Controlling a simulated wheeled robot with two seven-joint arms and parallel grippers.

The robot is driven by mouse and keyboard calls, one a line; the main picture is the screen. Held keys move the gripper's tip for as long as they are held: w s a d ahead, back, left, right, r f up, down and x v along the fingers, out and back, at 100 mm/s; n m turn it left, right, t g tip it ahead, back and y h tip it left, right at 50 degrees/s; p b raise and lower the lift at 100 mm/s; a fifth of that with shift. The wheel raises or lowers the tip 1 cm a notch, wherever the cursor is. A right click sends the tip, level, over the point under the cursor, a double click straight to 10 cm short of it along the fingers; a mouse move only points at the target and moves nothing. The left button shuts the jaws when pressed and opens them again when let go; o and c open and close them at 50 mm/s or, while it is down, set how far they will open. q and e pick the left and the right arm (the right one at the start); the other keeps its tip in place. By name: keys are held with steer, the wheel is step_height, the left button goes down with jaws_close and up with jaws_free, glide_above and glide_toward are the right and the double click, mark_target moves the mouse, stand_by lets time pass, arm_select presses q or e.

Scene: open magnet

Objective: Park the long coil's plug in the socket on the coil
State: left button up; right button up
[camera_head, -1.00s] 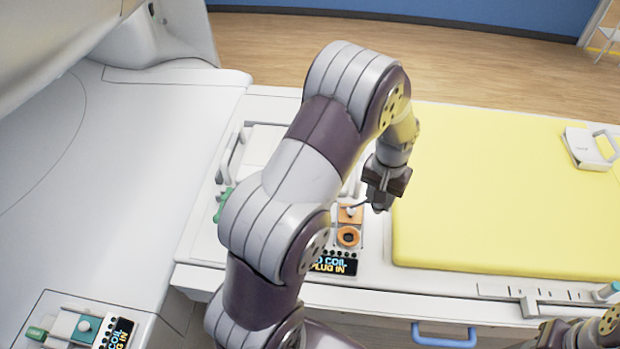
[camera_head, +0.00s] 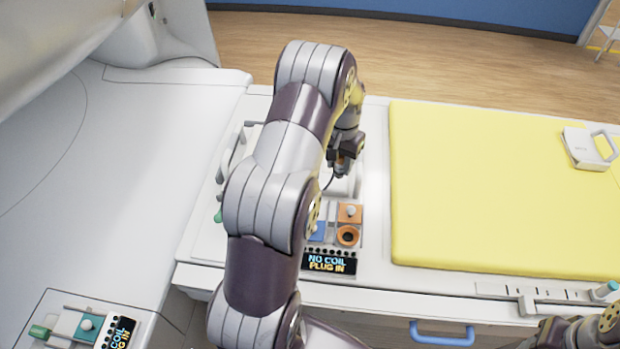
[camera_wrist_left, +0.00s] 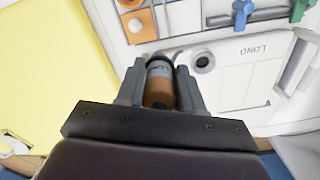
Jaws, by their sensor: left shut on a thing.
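My left gripper (camera_head: 341,170) is shut on the long coil's plug (camera_wrist_left: 160,92), which is orange-brown with a grey lettered band. In the left wrist view the plug sits between the two fingers (camera_wrist_left: 160,74). The socket (camera_wrist_left: 203,62), a dark round hole in a grey ring, is on the white coil (camera_wrist_left: 238,90) near the printed word LONG. It is just right of the plug in that view, apart from it. A dark cable (camera_wrist_left: 178,57) runs by the plug's end. In the head view my arm hides much of the coil.
A panel has two orange squares, one with a white knob (camera_head: 350,212) and one with a dark round hole (camera_head: 347,237). A blue square (camera_head: 318,232) is beside them, above a display (camera_head: 330,263) reading NO COIL PLUG IN. A yellow mattress (camera_head: 500,190) lies to the right.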

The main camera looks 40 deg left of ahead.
arm_select(q)
steer(key=w+a+p, duration=0.1)
steer(key=w+a, duration=0.1)
steer(key=a, duration=1)
steer(key=shift+w+p, duration=0.35)
steer(key=shift+w, duration=0.05)
step_height(320, 180, down, 10)
steer(key=b, duration=0.6)
steer(key=shift+b, duration=0.35)
steer(key=shift+f+b, duration=1.2)
steer(key=shift+f, duration=0.5)
